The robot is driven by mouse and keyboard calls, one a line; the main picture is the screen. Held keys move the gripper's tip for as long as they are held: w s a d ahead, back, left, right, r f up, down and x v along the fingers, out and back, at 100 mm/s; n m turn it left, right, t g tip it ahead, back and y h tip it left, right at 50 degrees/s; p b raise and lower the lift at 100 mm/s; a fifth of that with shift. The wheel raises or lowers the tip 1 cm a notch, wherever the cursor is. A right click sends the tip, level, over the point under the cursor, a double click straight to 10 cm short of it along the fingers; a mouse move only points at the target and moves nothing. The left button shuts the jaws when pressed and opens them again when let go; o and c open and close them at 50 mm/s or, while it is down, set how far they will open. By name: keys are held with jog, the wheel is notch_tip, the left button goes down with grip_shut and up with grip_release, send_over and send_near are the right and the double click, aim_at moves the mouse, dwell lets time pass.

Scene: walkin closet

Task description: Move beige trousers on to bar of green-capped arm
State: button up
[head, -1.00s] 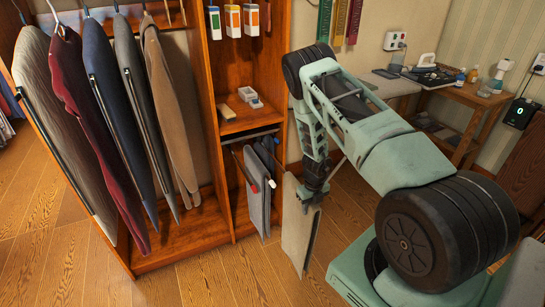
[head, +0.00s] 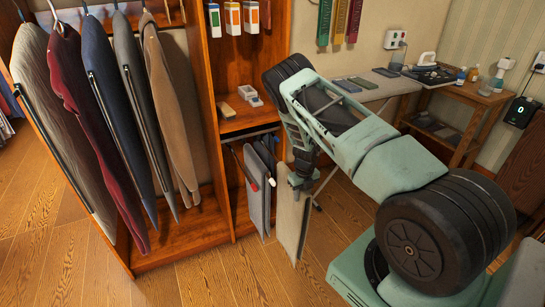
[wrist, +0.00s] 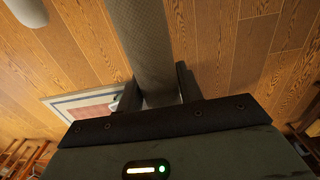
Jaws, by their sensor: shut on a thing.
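The beige trousers (head: 290,222) hang folded and upright from my gripper (head: 300,182) in the head view, just right of the wooden closet's lower bay. In the wrist view the gripper (wrist: 160,88) is shut on the trousers (wrist: 143,40), a grey-beige textured strip between its two dark fingers. In the lower bay, grey trousers (head: 257,208) and darker trousers (head: 268,152) hang from pull-out arms. A red cap (head: 253,187) and a pale cap (head: 271,182) show on arm ends there. I cannot make out a green cap; the held trousers and my arm may hide it.
Several garments on hangers (head: 120,100) fill the left closet bay. A shelf (head: 245,120) with small boxes is above the trouser arms. A side table (head: 455,95) stands at the right. The wooden floor (head: 215,275) in front is clear.

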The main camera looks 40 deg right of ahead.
aim_at(286, 168)
jog(key=shift+w, duration=0.3)
jog(key=shift+w+d+b, duration=0.3)
jog(key=shift+w+b, duration=0.6)
jog(key=shift+w, duration=0.2)
jog(key=shift+w+d+b, duration=0.25)
jog(key=shift+w+b, duration=0.7)
jog(key=shift+w, duration=0.2)
jog(key=shift+w+d+b, duration=0.3)
jog(key=shift+w+b, duration=0.6)
jog(key=shift+w, duration=0.2)
jog(key=shift+w+d+f+b, duration=0.15)
jog(key=shift+w+d+b, duration=0.05)
jog(key=shift+w+b, duration=0.5)
jog(key=w+b, duration=0.2)
jog(key=w+d+b, duration=0.1)
jog(key=w+b, duration=0.1)
jog(key=b, duration=0.1)
jog(key=shift+w, duration=0.35)
jog(key=shift+w+d+b, duration=0.15)
jog(key=shift+w+b, duration=0.2)
jog(key=shift+b, duration=0.2)
jog(key=shift+r, duration=0.2)
